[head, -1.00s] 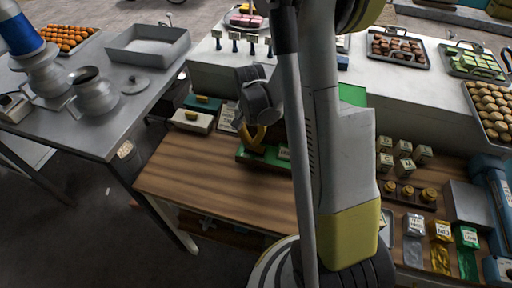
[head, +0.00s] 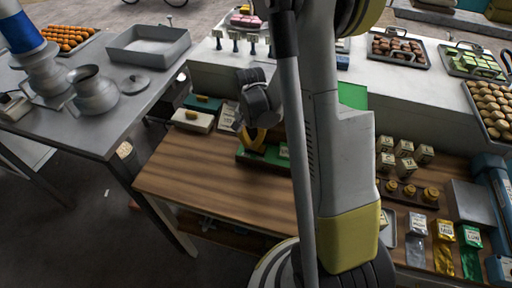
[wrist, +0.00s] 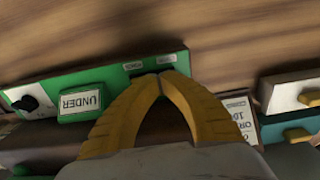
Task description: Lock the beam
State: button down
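A green-based device (head: 244,155) stands on the wooden table below my arm. In the wrist view its green front panel (wrist: 42,91) carries a black knob (wrist: 28,103) at the left, a white "UNDER" label (wrist: 82,103) and two small labels (wrist: 150,63) near the middle. My gripper (wrist: 161,76) has its yellow fingertips together at the panel, just below the small labels. I cannot tell whether the tips touch the panel or hide a small part. In the head view my gripper (head: 254,146) is over the device; my arm hides much of it, and no beam can be clearly made out.
White and teal boxes with yellow handles, including a white one (head: 193,120), stand left of the device. The wooden tabletop (head: 220,185) in front is clear. Small labelled blocks (head: 404,148), brass weights (head: 410,190) and coloured packets (head: 443,238) lie to the right.

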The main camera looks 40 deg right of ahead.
jog(key=shift+f, duration=0.35)
dwell(0.3)
jog(key=shift+r+p, duration=0.65)
jog(key=shift+r, duration=0.55)
jog(key=shift+w+d+r+p, duration=0.15)
jog(key=shift+r+p, duration=0.25)
jog(key=shift+r, duration=0.15)
jog(key=shift+w+d+r+p, duration=0.1)
jog(key=shift+d+r+p, duration=0.1)
jog(key=shift+r+p, duration=0.25)
jog(key=shift+w+d+r+p, duration=0.15)
jog(key=shift+r+p, duration=0.15)
jog(key=shift+r, duration=0.35)
jog(key=shift+s+a+r+p, duration=0.15)
jog(key=shift+r+p, duration=0.15)
jog(key=shift+r, duration=0.3)
jog(key=shift+f, duration=0.1)
